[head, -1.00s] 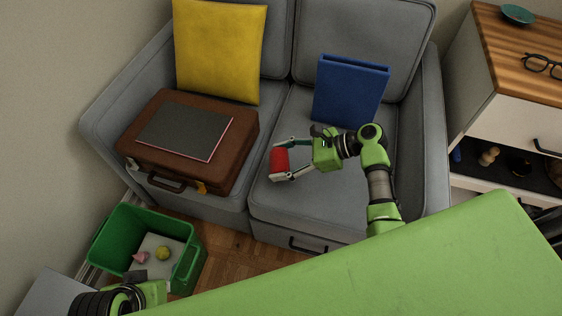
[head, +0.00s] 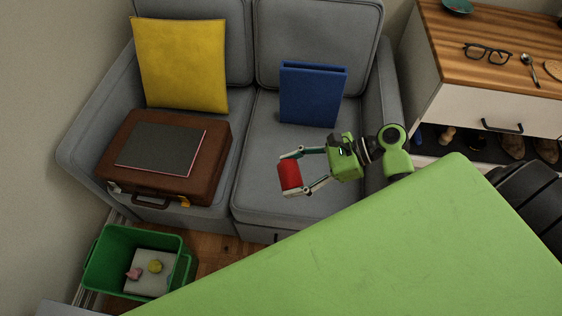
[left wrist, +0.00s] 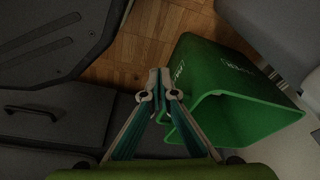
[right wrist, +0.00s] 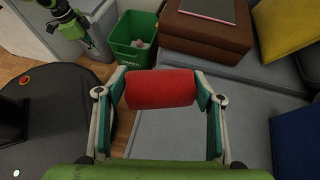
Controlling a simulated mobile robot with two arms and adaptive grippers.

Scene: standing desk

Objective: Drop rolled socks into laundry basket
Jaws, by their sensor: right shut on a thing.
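The red rolled socks (head: 289,177) are held by my right gripper (head: 291,174), which is shut on them in front of the sofa seat. In the right wrist view the red roll (right wrist: 160,89) lies crosswise between the two fingers. The green laundry basket (head: 98,262) stands on the floor at the lower left, well apart from the right gripper. A pink thing (head: 133,273) and a yellow thing (head: 155,266) lie inside it. My left gripper (left wrist: 160,85) shows in the left wrist view with its fingertips together, close to the basket (left wrist: 238,120). It is outside the head view.
A grey sofa (head: 262,160) holds a brown suitcase (head: 215,165) with a dark flat item (head: 160,148), a yellow cushion (head: 180,65) and a blue binder (head: 312,95). A wooden-topped cabinet (head: 455,50) stands at right. Wood floor (head: 215,247) shows beside the basket.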

